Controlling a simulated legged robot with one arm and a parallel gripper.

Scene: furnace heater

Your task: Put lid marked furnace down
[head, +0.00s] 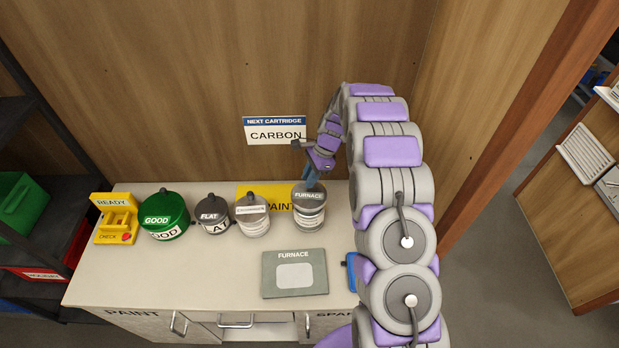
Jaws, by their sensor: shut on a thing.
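The grey lid marked FURNACE (308,196) is at the right end of the row of canisters. It is over a pale ribbed canister body (312,217); I cannot tell whether it rests on it or is slightly above. My gripper (313,179) reaches down from above and is shut on the top of this lid; its fingertips partly hide the lid's knob. A flat grey plate marked FURNACE (272,281), with a pale rectangle in its middle, lies on the counter in front of the canisters.
Left of the lid stand a canister with a pale label (252,214), a dark FLAT canister (212,216) and a green GOOD canister (163,215). A yellow READY/CHECK stand (115,220) is at the far left. The counter (205,270) is clear at front left.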

